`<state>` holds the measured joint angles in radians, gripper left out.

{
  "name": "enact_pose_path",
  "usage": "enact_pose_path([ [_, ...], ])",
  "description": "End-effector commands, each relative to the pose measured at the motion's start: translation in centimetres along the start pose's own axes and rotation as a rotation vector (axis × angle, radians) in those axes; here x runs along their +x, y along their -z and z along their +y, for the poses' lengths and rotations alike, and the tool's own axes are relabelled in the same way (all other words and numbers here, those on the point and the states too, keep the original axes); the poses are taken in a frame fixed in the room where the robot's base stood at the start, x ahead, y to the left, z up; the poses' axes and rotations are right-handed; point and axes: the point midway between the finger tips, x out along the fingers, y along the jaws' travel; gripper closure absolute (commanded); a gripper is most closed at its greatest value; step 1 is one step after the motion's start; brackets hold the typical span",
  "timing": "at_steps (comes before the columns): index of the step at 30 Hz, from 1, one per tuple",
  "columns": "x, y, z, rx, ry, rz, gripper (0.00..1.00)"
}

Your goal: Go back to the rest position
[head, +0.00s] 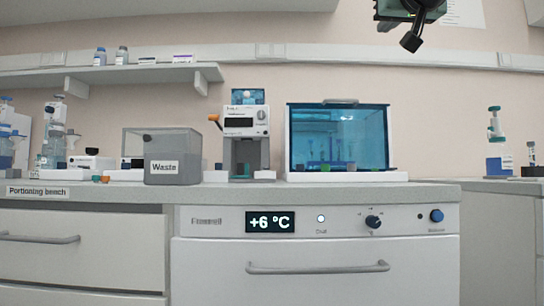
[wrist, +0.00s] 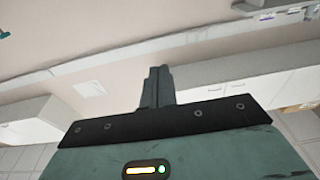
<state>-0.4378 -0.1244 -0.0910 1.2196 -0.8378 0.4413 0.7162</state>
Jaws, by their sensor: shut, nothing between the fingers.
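My gripper (head: 411,41) hangs at the top right of the head view, high above the bench and in front of the wall. Only its dark end and a piece of its body show there; the frame's top edge cuts off the rest. In the wrist view its fingers (wrist: 156,87) stand close together with nothing between them. They point toward the wall and cupboards, away from the bench, and touch nothing.
The bench holds a grey Waste bin (head: 173,171), a white device (head: 246,136), a blue-tinted clear box (head: 340,138) and a blue bottle (head: 497,150) at right. A shelf (head: 110,75) is on the wall at left. Below is a cooling drawer (head: 318,268) showing +6 °C. Air around the gripper looks free.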

Motion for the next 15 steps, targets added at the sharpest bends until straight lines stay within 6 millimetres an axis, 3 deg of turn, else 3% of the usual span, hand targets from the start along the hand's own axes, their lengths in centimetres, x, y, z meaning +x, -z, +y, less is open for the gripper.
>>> enact_pose_path([
  [8, 0.7, -4.3, -2.4, -0.018, 0.044, -0.108, 1.00],
  [15, 0.7, -11.1, -5.8, -0.050, 0.112, -0.274, 1.00],
])
